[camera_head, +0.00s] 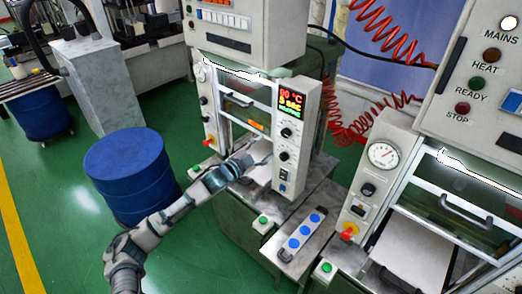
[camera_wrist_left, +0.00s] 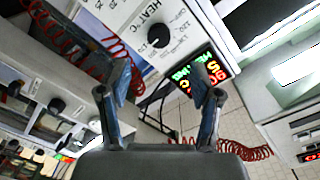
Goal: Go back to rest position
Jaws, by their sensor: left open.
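My left arm reaches up from the bottom of the head view past a blue drum. My left gripper (camera_head: 262,152) is at the front of the middle machine, close to the left side of its white control column (camera_head: 298,135). In the left wrist view the two fingers of the left gripper (camera_wrist_left: 160,82) stand apart with nothing between them. Beyond them is a panel with a black knob (camera_wrist_left: 158,36) and a lit red and green display (camera_wrist_left: 200,72). The exact gap between fingertips and machine is hard to tell. My right gripper is in neither view.
The blue drum (camera_head: 128,165) stands left of the machine. A box with blue buttons (camera_head: 300,235) sits in front of the column. Another machine with a gauge (camera_head: 383,154) is at the right. Green floor (camera_head: 60,215) is open at the left.

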